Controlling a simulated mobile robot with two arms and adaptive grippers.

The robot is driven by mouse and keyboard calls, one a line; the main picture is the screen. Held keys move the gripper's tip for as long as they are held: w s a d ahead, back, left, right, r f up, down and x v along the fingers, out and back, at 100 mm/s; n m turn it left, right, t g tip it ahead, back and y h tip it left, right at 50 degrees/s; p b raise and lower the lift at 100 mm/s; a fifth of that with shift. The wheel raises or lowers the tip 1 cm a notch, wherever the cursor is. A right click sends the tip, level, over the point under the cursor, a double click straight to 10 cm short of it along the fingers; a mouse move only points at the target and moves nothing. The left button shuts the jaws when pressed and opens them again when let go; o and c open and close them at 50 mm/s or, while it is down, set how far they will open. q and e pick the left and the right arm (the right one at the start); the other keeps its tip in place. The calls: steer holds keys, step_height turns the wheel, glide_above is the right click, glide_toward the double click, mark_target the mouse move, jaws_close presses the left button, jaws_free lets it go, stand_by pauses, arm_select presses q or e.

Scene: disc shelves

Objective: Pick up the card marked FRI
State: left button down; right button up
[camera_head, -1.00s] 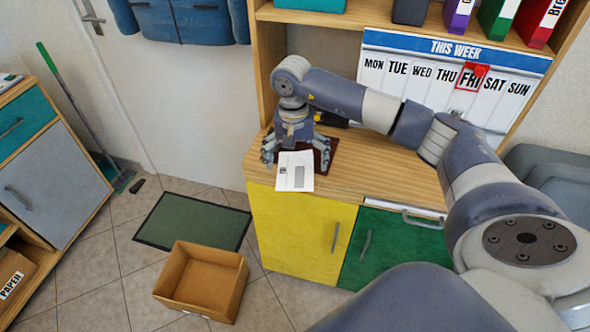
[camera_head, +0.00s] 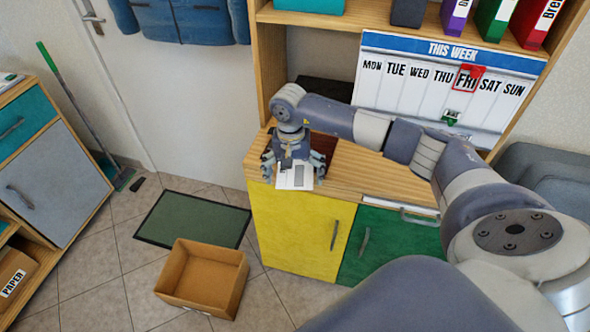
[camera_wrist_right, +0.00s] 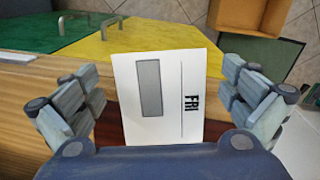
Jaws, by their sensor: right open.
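The white card marked FRI (camera_head: 300,182) lies at the front edge of the wooden cabinet top, partly on a dark red-brown mat (camera_head: 325,146). In the right wrist view the card (camera_wrist_right: 170,120) shows its black FRI lettering and a grey block, and its far end reaches over the wooden front edge. My right gripper (camera_head: 292,170) is open above the card. Its fingers stand on either side of the card in the right wrist view, with gaps between them and the card. The card's near end is hidden by my gripper. My left gripper is not in view.
A THIS WEEK board (camera_head: 450,80) stands at the back, with a red frame round FRI. Yellow (camera_head: 290,235) and green (camera_head: 385,250) doors are below the top. An open cardboard box (camera_head: 203,275) and a green mat (camera_head: 190,221) are on the floor.

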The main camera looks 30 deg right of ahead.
steer(key=shift+f+b, duration=0.2)
steer(key=shift+b, duration=0.1)
stand_by(0.4)
steer(key=c, duration=0.6)
